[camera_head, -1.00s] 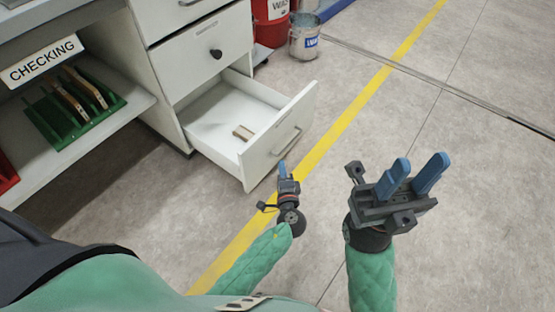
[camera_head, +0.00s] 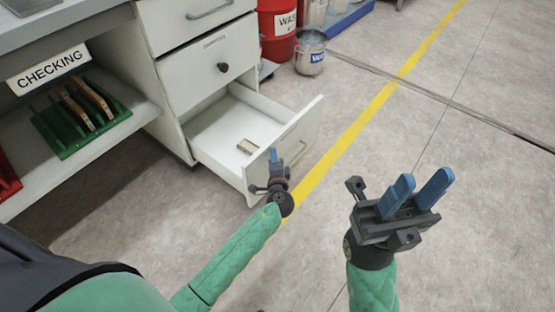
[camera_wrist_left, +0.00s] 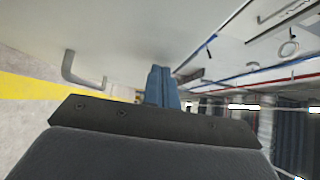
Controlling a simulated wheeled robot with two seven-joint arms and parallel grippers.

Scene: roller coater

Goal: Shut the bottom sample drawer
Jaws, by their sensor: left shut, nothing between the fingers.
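The bottom sample drawer (camera_head: 228,130) is pulled out of the white cabinet, and a small beige block (camera_head: 247,146) lies inside it. My left gripper (camera_head: 274,156) is shut and empty, in front of the drawer's front panel (camera_head: 304,130) near its left end. In the left wrist view the blue fingertips (camera_wrist_left: 160,86) are together and point at the white panel (camera_wrist_left: 130,45), with the grey bar handle (camera_wrist_left: 72,70) to their left. I cannot tell whether they touch it. My right gripper (camera_head: 418,192) is open and empty over the floor at the right.
Closed drawers sit above, one with a round black knob (camera_head: 223,67). A shelf with a green rack (camera_head: 75,140) and a CHECKING sign (camera_head: 48,71) is at the left. A red bin (camera_head: 277,28) and metal bucket (camera_head: 310,54) stand behind. The floor right of the yellow line is clear.

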